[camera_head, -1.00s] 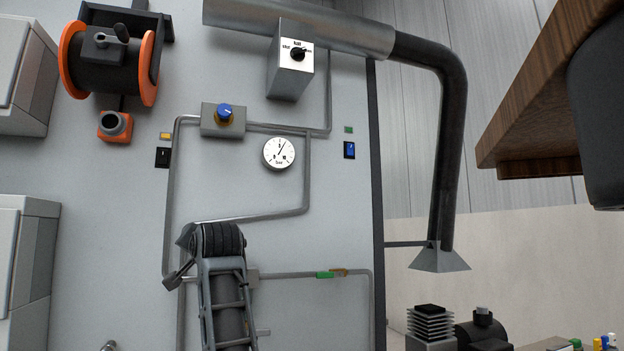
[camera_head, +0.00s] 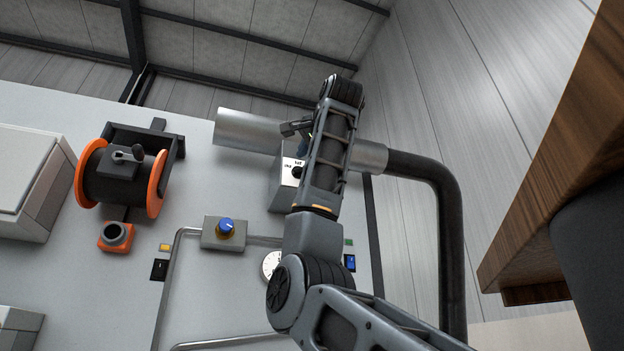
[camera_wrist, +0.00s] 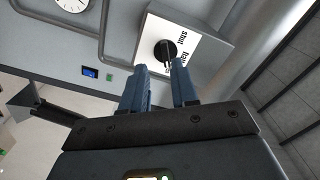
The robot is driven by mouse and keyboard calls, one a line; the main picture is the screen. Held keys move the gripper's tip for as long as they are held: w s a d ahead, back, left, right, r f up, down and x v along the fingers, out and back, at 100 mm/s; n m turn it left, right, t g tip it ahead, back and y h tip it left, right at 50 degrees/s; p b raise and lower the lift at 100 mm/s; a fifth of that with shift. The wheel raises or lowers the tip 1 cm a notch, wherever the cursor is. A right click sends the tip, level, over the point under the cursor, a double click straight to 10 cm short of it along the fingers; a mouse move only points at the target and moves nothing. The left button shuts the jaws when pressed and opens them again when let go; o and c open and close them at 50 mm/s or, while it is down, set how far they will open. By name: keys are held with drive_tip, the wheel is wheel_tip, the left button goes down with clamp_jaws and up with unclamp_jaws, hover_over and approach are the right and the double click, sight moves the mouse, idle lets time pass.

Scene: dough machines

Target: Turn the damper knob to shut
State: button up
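The damper knob is a black round knob (camera_wrist: 165,50) on the white labelled face of a grey box (camera_head: 286,190), under the wide metal duct. In the wrist view, "shut" and what looks like "half" are readable beside it; I cannot tell clearly which label it points to. My gripper (camera_wrist: 160,66) has two blue fingers, spread apart with a gap between them. The fingertips are close to the knob, which shows just beyond the gap; I see no clear contact. In the head view, my arm covers the right part of the box and most of the gripper.
The metal duct (camera_head: 248,131) runs behind my arm into a black bent pipe (camera_head: 440,190). Below are a blue knob (camera_head: 226,226), a partly hidden gauge (camera_head: 271,265) and a blue switch (camera_head: 350,262). A wooden edge (camera_head: 560,150) overhangs at right.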

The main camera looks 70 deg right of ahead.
sight(300, 169)
drive_tip(key=shift+s+d+r+p+x, duration=0.15)
drive_tip(key=shift+p+x, duration=0.3)
drive_tip(key=shift+x, duration=0.55)
drive_tip(key=shift+s+r+p+x, duration=0.1)
drive_tip(key=shift+r+p+x, duration=0.25)
drive_tip(key=shift+x, duration=0.7)
drive_tip(key=shift+d+r+p+x, duration=0.1)
drive_tip(key=shift+p+x, duration=0.4)
drive_tip(key=shift+x, duration=0.5)
drive_tip(key=shift+w+d, duration=0.15)
clamp_jaws()
